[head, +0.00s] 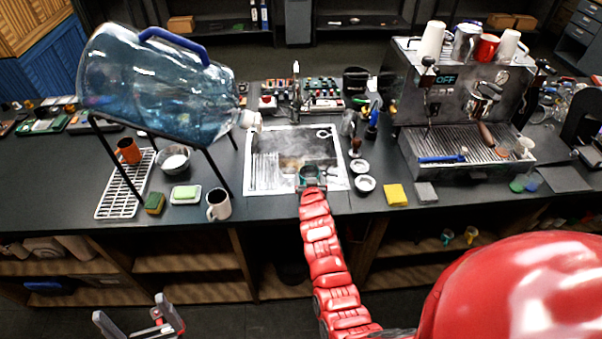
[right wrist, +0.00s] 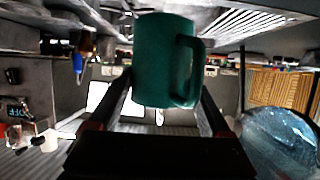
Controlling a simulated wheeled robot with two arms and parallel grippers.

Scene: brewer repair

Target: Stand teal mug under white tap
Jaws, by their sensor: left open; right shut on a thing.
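The teal mug (head: 309,172) is in my right gripper (head: 312,185), over the front part of the sink in the head view. In the right wrist view the teal mug (right wrist: 160,60) sits between the two fingers, its handle towards the right. The white tap (head: 250,119) is on the neck of a large blue water bottle (head: 150,85), which lies tilted on a black stand. The mug is to the right of the tap and nearer the counter's front, apart from it. My left gripper (head: 138,318) is open and empty at the bottom left, in front of the counter.
Below the bottle are a white rack (head: 112,198) with an orange mug (head: 128,151), a metal bowl (head: 174,158), a soap dish (head: 185,194) and a white mug (head: 219,205). Stand legs flank them. An espresso machine (head: 455,110) stands right. Counter below the tap looks clear.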

